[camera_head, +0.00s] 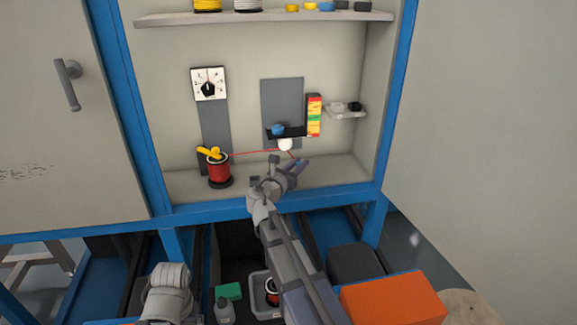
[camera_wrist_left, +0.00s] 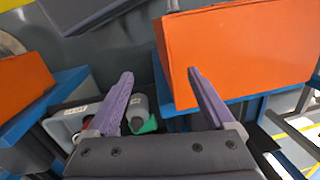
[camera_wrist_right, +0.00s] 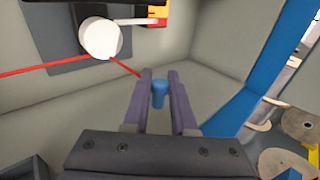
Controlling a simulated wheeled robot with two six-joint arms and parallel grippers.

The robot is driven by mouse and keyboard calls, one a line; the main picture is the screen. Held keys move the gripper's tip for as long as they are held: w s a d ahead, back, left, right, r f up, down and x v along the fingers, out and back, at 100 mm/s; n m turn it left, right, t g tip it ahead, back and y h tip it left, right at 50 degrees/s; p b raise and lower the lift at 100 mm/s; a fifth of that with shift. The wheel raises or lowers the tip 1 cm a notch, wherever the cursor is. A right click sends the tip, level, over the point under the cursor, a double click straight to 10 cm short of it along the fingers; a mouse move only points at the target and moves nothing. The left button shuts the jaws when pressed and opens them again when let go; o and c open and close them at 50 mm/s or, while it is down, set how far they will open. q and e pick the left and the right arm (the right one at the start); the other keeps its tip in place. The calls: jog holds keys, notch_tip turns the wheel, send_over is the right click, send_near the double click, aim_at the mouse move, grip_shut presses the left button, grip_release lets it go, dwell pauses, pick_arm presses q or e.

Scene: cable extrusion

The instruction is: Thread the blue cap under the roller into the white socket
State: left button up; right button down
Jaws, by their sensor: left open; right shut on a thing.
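My right gripper (camera_head: 298,164) is inside the cabinet, just below and right of the white roller (camera_head: 285,144). It is shut on the blue cap (camera_wrist_right: 160,92), which shows between its fingers in the right wrist view. A red cable (camera_head: 255,153) runs from the red spool (camera_head: 219,173) to the roller and on down to the gripper. The roller also shows in the right wrist view (camera_wrist_right: 100,38). I cannot tell which part is the white socket. My left gripper (camera_wrist_left: 160,75) is open and empty, in front of an orange box.
A small side shelf (camera_head: 345,111) with white and black pieces is right of the coloured label strip (camera_head: 314,115). A dial (camera_head: 208,84) is on the back wall. An orange box (camera_head: 393,298) and a grey bin stand below. The cabinet floor right of the gripper is clear.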

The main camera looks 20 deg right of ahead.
jog(key=shift+s+d, duration=0.2)
jog(key=shift+d, duration=0.65)
jog(key=shift+s+d, duration=0.2)
jog(key=shift+d, duration=0.65)
jog(key=shift+s+d, duration=0.2)
jog(key=shift+d, duration=0.65)
pick_arm(q)
jog(key=shift+r, duration=0.1)
pick_arm(e)
jog(key=shift+r, duration=0.1)
